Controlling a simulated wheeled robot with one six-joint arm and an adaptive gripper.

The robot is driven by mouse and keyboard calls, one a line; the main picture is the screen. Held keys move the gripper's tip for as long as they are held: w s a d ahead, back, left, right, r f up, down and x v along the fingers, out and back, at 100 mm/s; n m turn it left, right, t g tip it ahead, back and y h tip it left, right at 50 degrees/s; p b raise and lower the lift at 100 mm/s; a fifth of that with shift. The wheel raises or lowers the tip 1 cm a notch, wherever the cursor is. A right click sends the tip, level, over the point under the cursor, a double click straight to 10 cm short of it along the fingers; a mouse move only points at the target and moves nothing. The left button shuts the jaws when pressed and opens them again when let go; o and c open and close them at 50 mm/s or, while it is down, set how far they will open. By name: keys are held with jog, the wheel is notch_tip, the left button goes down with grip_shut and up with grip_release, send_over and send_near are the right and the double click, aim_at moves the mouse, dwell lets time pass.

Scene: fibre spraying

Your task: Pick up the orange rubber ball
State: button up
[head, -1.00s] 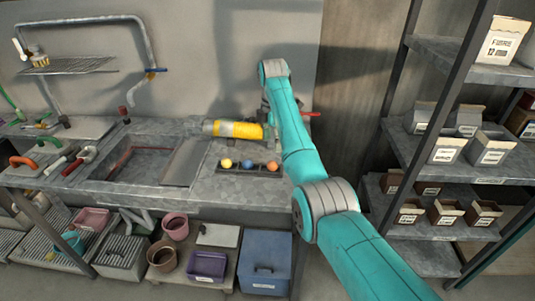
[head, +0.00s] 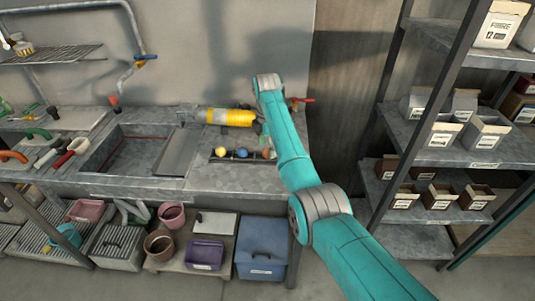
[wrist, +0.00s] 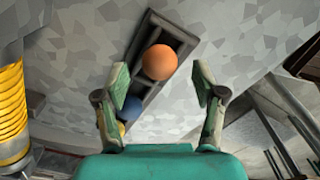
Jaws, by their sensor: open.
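The orange rubber ball (wrist: 160,62) sits in a dark narrow tray (wrist: 174,36) on the grey counter. In the head view the orange ball (head: 267,153) is partly hidden by my arm. My gripper (wrist: 162,84) is open and empty, and the ball appears between and just beyond its two fingertips in the wrist view. A blue ball (wrist: 132,108) lies further along the tray, partly behind the left finger. In the head view, the blue ball (head: 242,153) and a yellow ball (head: 221,152) share the tray.
A yellow cylinder (head: 230,117) lies on the counter behind the tray; its ribbed side (wrist: 11,105) also shows in the wrist view. A sink (head: 125,152) lies to the left. A shelf rack (head: 465,155) with boxes stands right. Bare counter (head: 230,179) lies in front of the tray.

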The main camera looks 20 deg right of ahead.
notch_tip(320, 180, down, 2)
jog(key=c, duration=1)
